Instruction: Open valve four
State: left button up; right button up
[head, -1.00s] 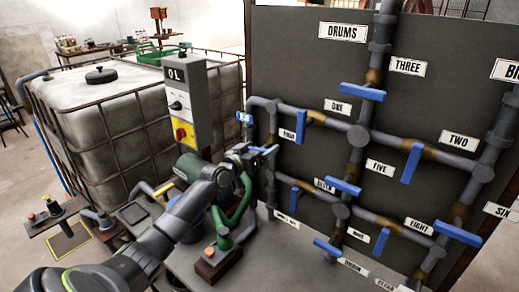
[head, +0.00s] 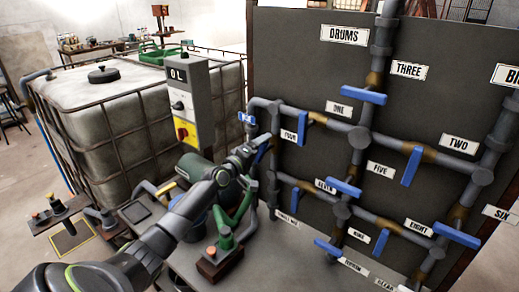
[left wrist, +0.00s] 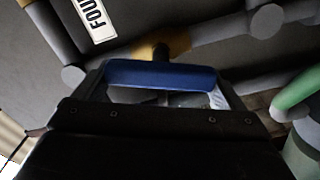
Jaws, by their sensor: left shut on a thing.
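The FOUR label (head: 290,136) sits on the dark panel just right of the left vertical pipe; it also shows in the left wrist view (left wrist: 95,18). My left gripper (head: 258,147) is at that pipe, shut on the blue handle of valve four (head: 263,151). In the left wrist view the blue handle (left wrist: 162,75) lies straight across between the fingers, with the brownish valve body (left wrist: 160,50) behind it. In the head view the handle slants up to the right, partly hidden by the gripper. My right gripper is not in view.
Close by to the right is valve one's blue lever (head: 303,129), with more blue levers (head: 411,165) further along the pipes. A grey control box (head: 188,105) stands left of the gripper. A green pump (head: 230,222) lies below my arm. A caged tank (head: 110,130) is behind.

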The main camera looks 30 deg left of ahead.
pick_arm(q)
jog(key=shift+f+n+p, duration=0.15)
jog(key=shift+n, duration=0.95)
jog(key=shift+f+n+p, duration=0.1)
jog(key=shift+n+p, duration=0.05)
jog(key=shift+n, duration=0.95)
jog(key=o, duration=0.7)
jog(key=shift+s+a, duration=0.1)
jog(key=shift+s, duration=0.4)
jog(key=s+a+p, duration=0.1)
jog(key=s+p, duration=0.3)
jog(key=s, duration=1.2)
jog(key=shift+s, duration=0.2)
